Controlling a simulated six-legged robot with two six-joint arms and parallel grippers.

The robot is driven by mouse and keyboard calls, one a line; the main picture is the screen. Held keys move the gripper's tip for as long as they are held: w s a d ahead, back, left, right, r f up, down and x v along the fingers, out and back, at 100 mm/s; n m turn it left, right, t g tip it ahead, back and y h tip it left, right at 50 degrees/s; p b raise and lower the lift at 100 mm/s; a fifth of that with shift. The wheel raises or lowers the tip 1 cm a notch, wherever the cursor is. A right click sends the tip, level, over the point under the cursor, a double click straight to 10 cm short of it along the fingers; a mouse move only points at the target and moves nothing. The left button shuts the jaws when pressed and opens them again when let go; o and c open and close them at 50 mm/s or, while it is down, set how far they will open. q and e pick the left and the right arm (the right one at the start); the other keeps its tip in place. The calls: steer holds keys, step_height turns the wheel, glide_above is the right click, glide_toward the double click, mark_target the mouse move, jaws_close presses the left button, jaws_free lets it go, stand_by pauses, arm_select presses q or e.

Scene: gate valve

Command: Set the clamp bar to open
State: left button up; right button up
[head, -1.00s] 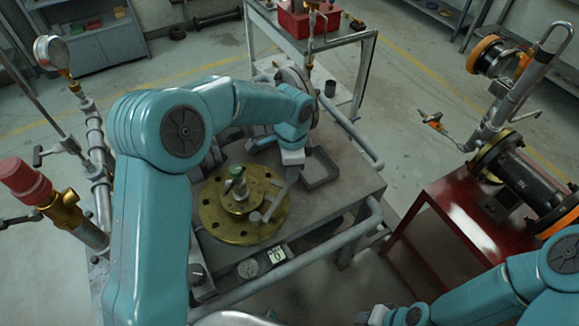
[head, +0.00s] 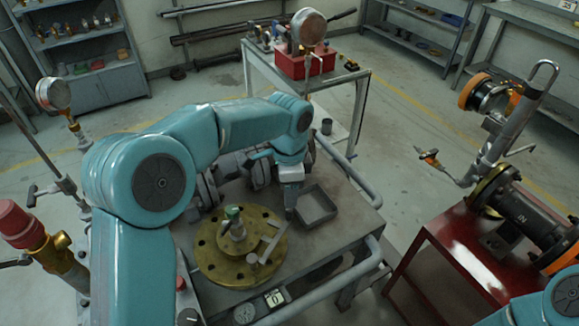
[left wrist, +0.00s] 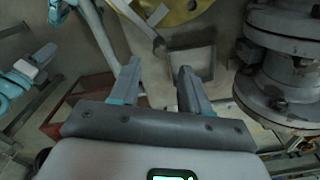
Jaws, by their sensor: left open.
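The grey clamp bar (head: 269,246) lies across the right side of the round brass flange (head: 212,265). A round knob stands at its near end. In the left wrist view, the bar (left wrist: 137,20) shows at the top, beside the brass disc (left wrist: 180,10). My left gripper (head: 291,207) is to the right of the flange, near the square tray, apart from the bar. Its two fingers (left wrist: 160,74) are open and empty in the left wrist view. My right gripper does not show; only part of my right arm is at the lower right.
A grey open square tray (head: 331,220) sits on the bench right of the flange. A bench rail (head: 335,285) runs along the front edge. Grey flanged pipework (left wrist: 285,75) is close on the right in the wrist view. A red stand (head: 450,250) holds a black pipe.

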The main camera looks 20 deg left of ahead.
arm_select(q)
step_height(320, 180, up, 9)
steer(key=shift+f, duration=0.15)
stand_by(0.5)
